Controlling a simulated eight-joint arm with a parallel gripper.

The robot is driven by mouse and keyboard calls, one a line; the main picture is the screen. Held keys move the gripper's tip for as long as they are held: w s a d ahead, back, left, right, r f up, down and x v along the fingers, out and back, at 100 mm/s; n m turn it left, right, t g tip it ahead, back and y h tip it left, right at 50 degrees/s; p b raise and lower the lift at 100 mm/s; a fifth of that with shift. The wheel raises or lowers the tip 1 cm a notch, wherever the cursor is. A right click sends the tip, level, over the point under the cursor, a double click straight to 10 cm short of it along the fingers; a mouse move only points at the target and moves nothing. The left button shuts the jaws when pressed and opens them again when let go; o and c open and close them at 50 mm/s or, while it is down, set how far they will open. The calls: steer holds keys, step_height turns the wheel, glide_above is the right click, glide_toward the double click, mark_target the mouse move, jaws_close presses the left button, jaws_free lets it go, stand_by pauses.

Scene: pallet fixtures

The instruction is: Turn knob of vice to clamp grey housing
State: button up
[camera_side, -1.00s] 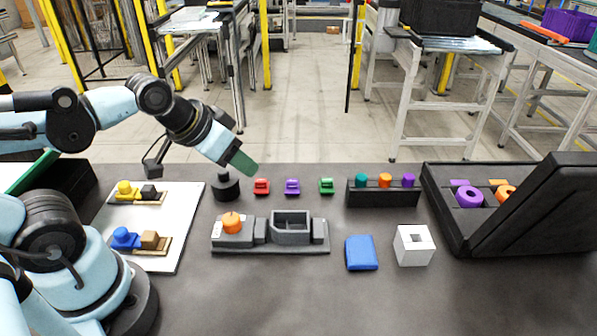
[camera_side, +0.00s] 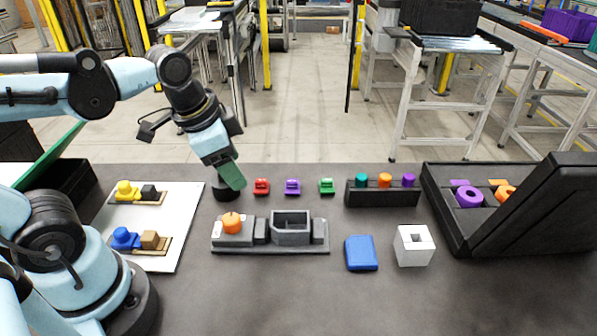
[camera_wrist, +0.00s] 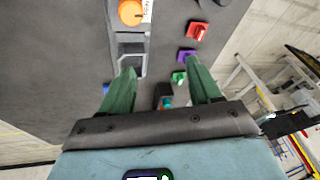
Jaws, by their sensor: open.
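The vice (camera_side: 270,247) is a long dark grey fixture on the table, with an orange knob (camera_side: 232,222) on its left end. The grey housing (camera_side: 291,229) is an open box seated on the vice, right of the knob. In the wrist view the knob (camera_wrist: 131,12) is at the top edge and the housing (camera_wrist: 130,50) is below it, partly hidden by a finger. My gripper (camera_side: 236,186) is above the table, behind and above the knob, apart from it. Its green fingers (camera_wrist: 160,82) are spread and empty in the wrist view.
Red, purple and green small blocks (camera_side: 292,187) stand behind the vice. A black rack (camera_side: 382,194) holds coloured pegs. A blue block (camera_side: 361,253) and a white hollow cube (camera_side: 413,246) lie right. A white board (camera_side: 160,235) with parts lies left. The front table is clear.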

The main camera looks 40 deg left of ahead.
mark_target(230, 218)
steer(key=shift+s+d+f+m+g, duration=0.1)
steer(key=shift+s+f+m+g, duration=0.45)
steer(key=shift+f+m, duration=0.9)
steer(key=shift+s+d+f+m+g, duration=0.15)
steer(key=shift+f+m+g, duration=0.65)
steer(key=shift+f, duration=1.3)
steer(key=shift+s+f+m+g, duration=0.55)
steer(key=shift+f+m, duration=0.5)
steer(key=shift+f, duration=0.7)
steer(key=shift+w, duration=0.1)
steer(key=c, duration=1.1)
steer(key=shift+o, duration=0.2)
